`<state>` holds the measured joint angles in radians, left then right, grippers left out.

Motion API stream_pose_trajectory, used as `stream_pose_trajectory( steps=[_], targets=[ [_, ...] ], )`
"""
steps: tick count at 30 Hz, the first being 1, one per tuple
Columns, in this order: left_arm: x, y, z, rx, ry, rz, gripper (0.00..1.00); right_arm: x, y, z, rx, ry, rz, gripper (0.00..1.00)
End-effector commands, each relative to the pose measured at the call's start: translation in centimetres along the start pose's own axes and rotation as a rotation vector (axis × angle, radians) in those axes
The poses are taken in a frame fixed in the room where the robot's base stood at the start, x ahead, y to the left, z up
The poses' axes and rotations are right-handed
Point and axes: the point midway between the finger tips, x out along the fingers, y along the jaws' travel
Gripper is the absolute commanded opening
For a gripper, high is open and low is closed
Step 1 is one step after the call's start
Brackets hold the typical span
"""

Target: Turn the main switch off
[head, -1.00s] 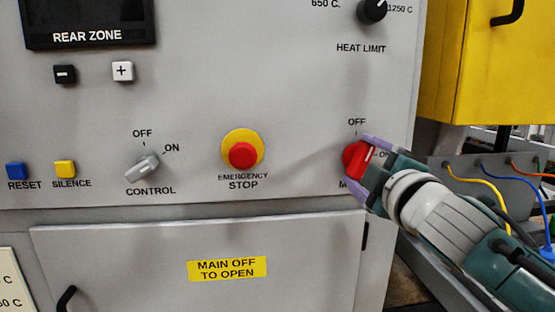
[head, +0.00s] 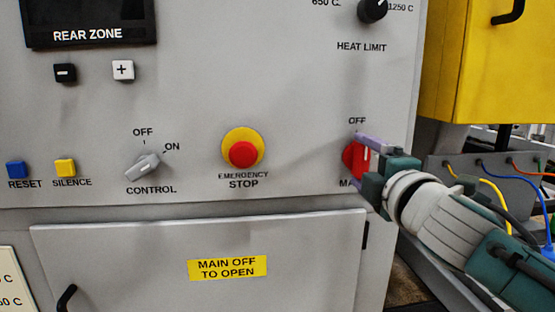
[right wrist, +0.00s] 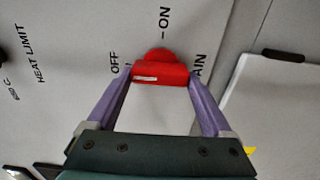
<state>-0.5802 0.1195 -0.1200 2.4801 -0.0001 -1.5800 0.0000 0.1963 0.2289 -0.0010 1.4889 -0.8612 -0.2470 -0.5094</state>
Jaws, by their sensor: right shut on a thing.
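The red main switch (head: 351,157) is at the lower right of the grey panel, under the label OFF. My right gripper (head: 361,159) is shut on its handle, one finger above and one below. In the right wrist view the switch handle (right wrist: 172,73) spans between the fingertips of my right gripper (right wrist: 161,74). Its white mark lies at the end toward OFF; ON is at the top of that view. In the head view the white mark stands about upright. The gripper hides part of the MAIN label and the ON label. My left gripper is not in view.
A red emergency stop (head: 243,154) and a grey control switch (head: 143,166) are to the left. The heat limit knob (head: 372,10) is above. A closed door (head: 130,262) lies below. A yellow box (head: 485,70) and cables are at the right.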

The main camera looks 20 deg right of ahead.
Motion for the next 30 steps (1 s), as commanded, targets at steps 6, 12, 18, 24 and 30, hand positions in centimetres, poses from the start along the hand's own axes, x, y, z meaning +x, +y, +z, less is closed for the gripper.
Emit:
stream_pose_trajectory(
  steps=[6, 12, 18, 24, 30],
  targets=[
    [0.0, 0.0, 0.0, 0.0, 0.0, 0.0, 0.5, 0.0, 0.1, 0.0, -0.007, 0.001, 0.002, 0.86],
    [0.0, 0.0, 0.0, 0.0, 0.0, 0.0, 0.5, 0.0, 0.1, 0.0, -0.005, 0.0, 0.002, 1.0],
    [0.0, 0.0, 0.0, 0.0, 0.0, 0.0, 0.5, -0.2, 0.0, 0.0, -0.003, 0.0, 0.001, 1.0],
    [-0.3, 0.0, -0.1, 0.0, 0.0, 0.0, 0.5, -2.5, 0.0, 0.0, -0.003, 0.002, -0.001, 1.0],
    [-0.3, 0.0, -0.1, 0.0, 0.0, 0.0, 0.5, -6.3, -0.1, 0.0, -0.003, 0.002, -0.002, 1.0]
  ],
)
